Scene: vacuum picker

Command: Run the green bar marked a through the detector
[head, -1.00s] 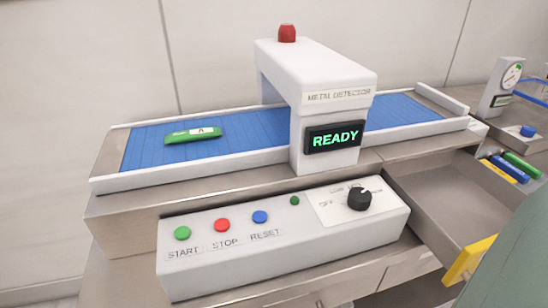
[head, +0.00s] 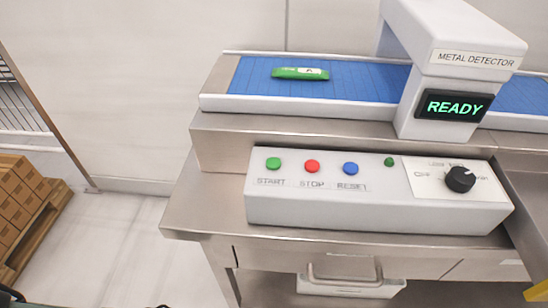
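The green bar (head: 300,74) with a white label lies flat on the blue conveyor belt (head: 365,82), left of the detector arch. The label is too small to read clearly here. The white metal detector (head: 455,65) spans the belt, and its display (head: 454,106) reads READY in green. The control box in front has a green START button (head: 273,163), a red STOP button (head: 312,166), a blue RESET button (head: 351,168) and a black knob (head: 460,179). The knob's small lettering is blurred. My gripper is not in view.
A steel bench (head: 195,215) carries the machine. A white bin (head: 350,288) sits under its front edge. A yellow piece (head: 537,291) shows at the lower right. Stacked boxes (head: 22,200) stand at the left. The floor (head: 125,240) between boxes and bench is clear.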

